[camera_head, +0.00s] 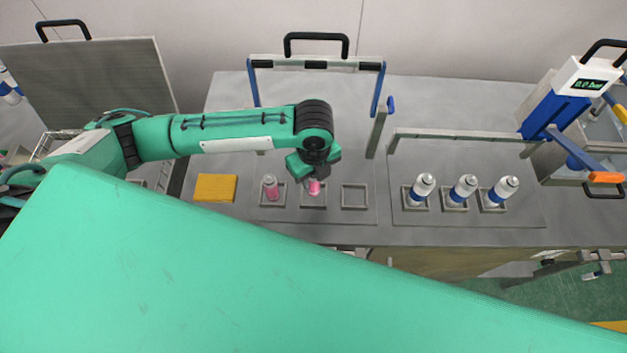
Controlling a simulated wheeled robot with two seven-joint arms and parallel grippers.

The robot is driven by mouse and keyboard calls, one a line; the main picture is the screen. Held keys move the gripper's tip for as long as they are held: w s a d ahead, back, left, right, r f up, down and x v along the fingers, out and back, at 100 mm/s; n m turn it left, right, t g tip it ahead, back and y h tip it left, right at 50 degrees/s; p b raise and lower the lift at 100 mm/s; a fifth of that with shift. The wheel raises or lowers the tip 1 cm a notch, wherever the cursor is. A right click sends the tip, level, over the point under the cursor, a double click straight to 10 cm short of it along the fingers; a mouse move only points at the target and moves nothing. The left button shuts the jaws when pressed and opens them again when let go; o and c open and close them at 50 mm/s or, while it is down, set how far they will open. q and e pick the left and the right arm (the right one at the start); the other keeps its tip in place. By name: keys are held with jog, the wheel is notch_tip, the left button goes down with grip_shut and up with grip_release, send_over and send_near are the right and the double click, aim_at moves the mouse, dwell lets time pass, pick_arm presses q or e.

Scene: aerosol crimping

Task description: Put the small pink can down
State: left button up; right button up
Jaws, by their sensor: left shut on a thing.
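The small pink can (314,187) is upright under my left gripper (314,179), which is shut on it. The can is at the middle square frame (313,205) of a row of three on the grey table; I cannot tell whether its base touches the table. My left gripper hides its top part. A second pink can (270,188) stands in the left frame of that row. The right frame (355,207) is empty. My right gripper is not in view.
Three white and blue cans (464,187) stand in frames to the right. A yellow block (215,188) lies left of the pink cans. A blue-posted stand with a black handle (316,40) rises behind. A device with a green display (575,95) stands at the far right.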

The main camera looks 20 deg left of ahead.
aim_at(314, 183)
pick_arm(q)
notch_tip(314, 183, down, 4)
jog(key=shift+r+p, duration=0.1)
jog(key=shift+p, duration=0.3)
jog(key=o, duration=1)
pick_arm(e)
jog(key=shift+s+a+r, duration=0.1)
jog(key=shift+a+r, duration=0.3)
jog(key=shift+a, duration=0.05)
pick_arm(q)
jog(key=shift+r, duration=0.3)
notch_tip(314, 183, up, 11)
jog(key=b, duration=0.3)
jog(key=shift+f, duration=0.2)
jog(key=shift+r, duration=0.4)
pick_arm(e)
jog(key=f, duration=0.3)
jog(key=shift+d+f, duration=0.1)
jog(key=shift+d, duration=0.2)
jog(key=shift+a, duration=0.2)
